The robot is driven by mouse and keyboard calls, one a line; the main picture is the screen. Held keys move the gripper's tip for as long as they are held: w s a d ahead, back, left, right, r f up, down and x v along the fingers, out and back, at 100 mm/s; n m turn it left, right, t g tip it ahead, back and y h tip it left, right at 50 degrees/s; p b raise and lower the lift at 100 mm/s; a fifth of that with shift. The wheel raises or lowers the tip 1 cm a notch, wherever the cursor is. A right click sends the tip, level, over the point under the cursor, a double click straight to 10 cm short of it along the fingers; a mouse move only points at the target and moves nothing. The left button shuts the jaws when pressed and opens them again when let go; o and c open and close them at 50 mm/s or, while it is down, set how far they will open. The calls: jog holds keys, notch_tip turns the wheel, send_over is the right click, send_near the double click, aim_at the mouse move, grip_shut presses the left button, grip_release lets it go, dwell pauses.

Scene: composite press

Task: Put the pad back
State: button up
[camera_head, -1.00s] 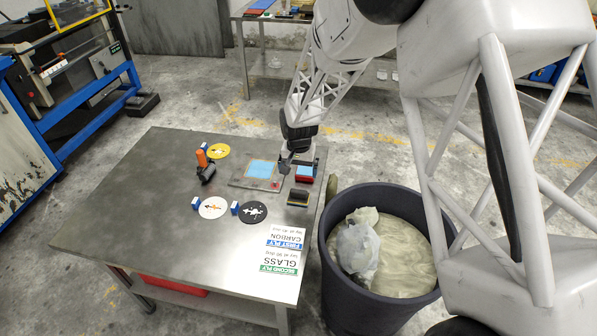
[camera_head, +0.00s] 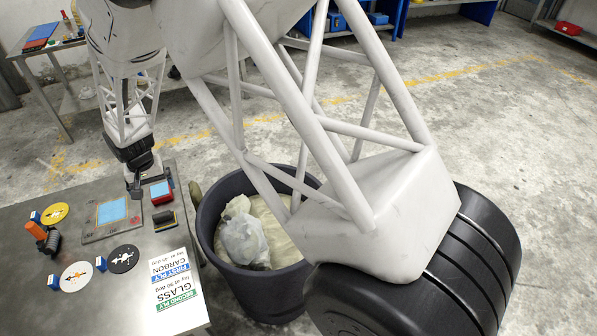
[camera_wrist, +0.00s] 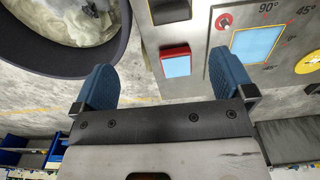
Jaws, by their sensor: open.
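Which thing is the pad is not certain. A small red tray (camera_head: 168,195) with a light blue face (camera_head: 160,190) lies at the table's far right edge. It also shows in the wrist view as a red frame (camera_wrist: 163,52) around a light blue face (camera_wrist: 177,67). A dark block with a tan part (camera_head: 164,219) lies just in front of it; its dark end (camera_wrist: 170,11) shows in the wrist view. My gripper (camera_head: 134,190) is open and empty, above the table just left of the red tray. In the wrist view the tray appears between the fingers (camera_wrist: 161,60), apart from them.
A grey plate with a light blue square (camera_head: 112,210) and angle marks lies left of the tray. Yellow (camera_head: 55,213), white (camera_head: 74,277) and black (camera_head: 123,259) discs, an orange-handled tool (camera_head: 37,231) and a ply sheet (camera_head: 172,280) share the table. A bin (camera_head: 212,200) stands right.

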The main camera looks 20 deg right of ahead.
jog(key=s+d+r+t, duration=0.1)
jog(key=s+d+r, duration=0.6)
jog(key=d+r, duration=0.3)
jog(key=s+d+r, duration=0.7)
jog(key=d+r, duration=0.3)
jog(key=r, duration=0.1)
jog(key=s+d+r, duration=0.1)
jog(key=s+d, duration=0.2)
jog(key=s, duration=0.4)
jog(key=s+d+r+t, duration=0.1)
jog(key=s+d, duration=0.3)
jog(key=s, duration=0.4)
jog(key=s+d+r, duration=0.3)
jog(key=s+d, duration=0.1)
jog(key=s, duration=0.3)
jog(key=shift+s+d+r, duration=0.2)
jog(key=shift+s+d, duration=0.05)
jog(key=shift+s, duration=0.05)
